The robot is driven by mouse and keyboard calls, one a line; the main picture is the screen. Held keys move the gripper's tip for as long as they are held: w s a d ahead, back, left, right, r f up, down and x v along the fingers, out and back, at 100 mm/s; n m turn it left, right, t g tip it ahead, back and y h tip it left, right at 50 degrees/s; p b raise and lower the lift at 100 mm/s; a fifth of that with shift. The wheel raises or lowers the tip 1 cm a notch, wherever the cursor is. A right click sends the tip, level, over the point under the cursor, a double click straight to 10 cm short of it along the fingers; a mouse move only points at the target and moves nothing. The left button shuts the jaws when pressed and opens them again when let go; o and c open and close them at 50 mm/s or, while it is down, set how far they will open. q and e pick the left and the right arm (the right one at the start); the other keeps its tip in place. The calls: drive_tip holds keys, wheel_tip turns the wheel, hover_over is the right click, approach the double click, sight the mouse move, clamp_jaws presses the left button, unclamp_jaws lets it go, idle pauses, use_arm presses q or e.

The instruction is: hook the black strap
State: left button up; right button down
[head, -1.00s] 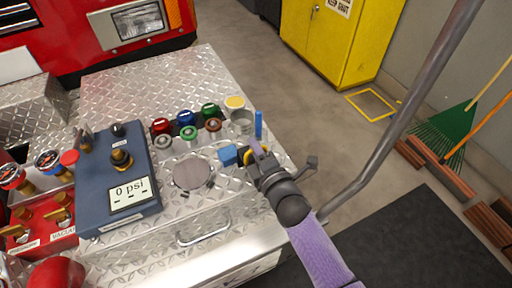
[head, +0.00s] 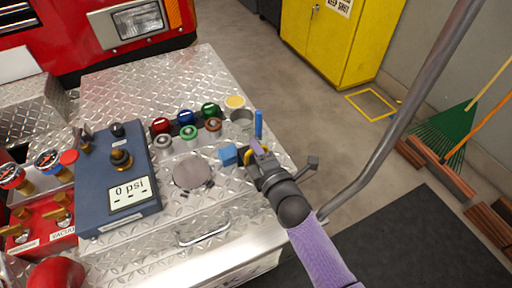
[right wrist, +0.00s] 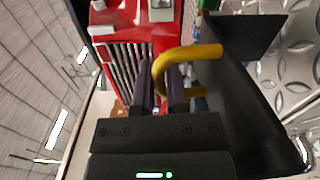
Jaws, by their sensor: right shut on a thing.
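My right gripper (head: 256,153) reaches over the right edge of the diamond-plate top. In the right wrist view, its two dark fingers (right wrist: 160,85) are closed around the end of a curved yellow hook (right wrist: 193,54). The hook also shows as a small yellow patch at the fingers in the head view (head: 248,158). A broad black piece (right wrist: 238,85), possibly the black strap, runs beside the hook in the right wrist view. I cannot tell whether it is joined to the hook. No black strap shows clearly in the head view. My left gripper is not in view.
A blue block (head: 228,155) sits just left of the gripper, and a blue upright stick (head: 259,124) stands just beyond it. Several coloured caps (head: 187,118) and a blue gauge box (head: 122,178) are further left. A grey slanted pole (head: 415,100) rises on the right.

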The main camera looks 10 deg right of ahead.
drive_tip(key=s+f+t+b, duration=0.1)
drive_tip(key=b, duration=0.3)
drive_tip(key=s+d+f+t+y+b, duration=0.1)
drive_tip(key=s+f+t+b, duration=0.1)
drive_tip(key=b, duration=0.2)
drive_tip(key=s+f+t+b, duration=0.2)
drive_tip(key=b, duration=0.3)
drive_tip(key=shift+d+y, duration=0.3)
drive_tip(key=shift+d, duration=0.05)
drive_tip(key=shift+s+d, duration=0.1)
drive_tip(key=shift+s, duration=0.1)
drive_tip(key=shift+s+f+b, duration=0.25)
drive_tip(key=shift+b, duration=0.2)
drive_tip(key=shift+s+d+f, duration=0.1)
drive_tip(key=shift+s+f, duration=0.05)
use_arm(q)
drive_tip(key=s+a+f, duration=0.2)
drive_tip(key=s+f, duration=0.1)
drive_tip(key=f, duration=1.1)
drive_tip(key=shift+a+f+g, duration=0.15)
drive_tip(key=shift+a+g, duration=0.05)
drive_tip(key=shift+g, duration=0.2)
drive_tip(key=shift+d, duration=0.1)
